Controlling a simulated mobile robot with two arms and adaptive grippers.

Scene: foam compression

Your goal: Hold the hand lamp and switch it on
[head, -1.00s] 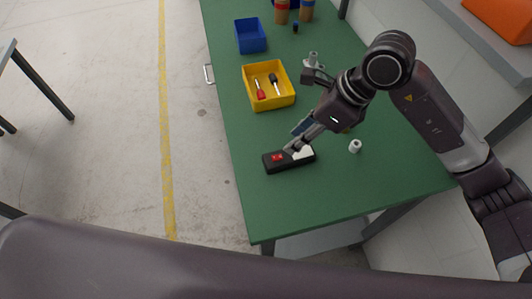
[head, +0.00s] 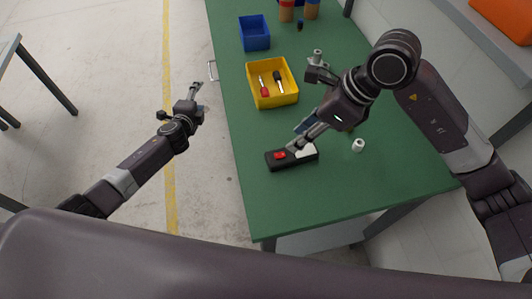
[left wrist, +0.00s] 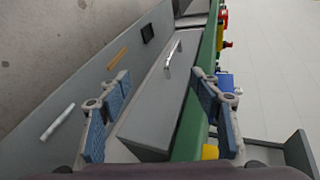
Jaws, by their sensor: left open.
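The hand lamp (head: 274,162) is a black, elongated body with a red switch and a pale panel. It lies on the green table (head: 290,205) near its left edge. My right gripper (head: 297,147) reaches down to the lamp from the upper right, its fingertips at the pale panel. Its finger gap is hidden, so I cannot tell whether it grips the lamp. My left gripper (head: 196,93) is open and empty, left of the table over the floor. In the left wrist view its blue-padded fingers (left wrist: 162,88) are wide apart, facing the table's side; the lamp is not visible there.
A yellow bin (head: 272,102) with screwdrivers and a blue bin (head: 253,33) stand farther back on the table. A small white cylinder (head: 358,146) stands right of the lamp. A drawer handle (left wrist: 172,60) juts from the table's side. The table front is clear.

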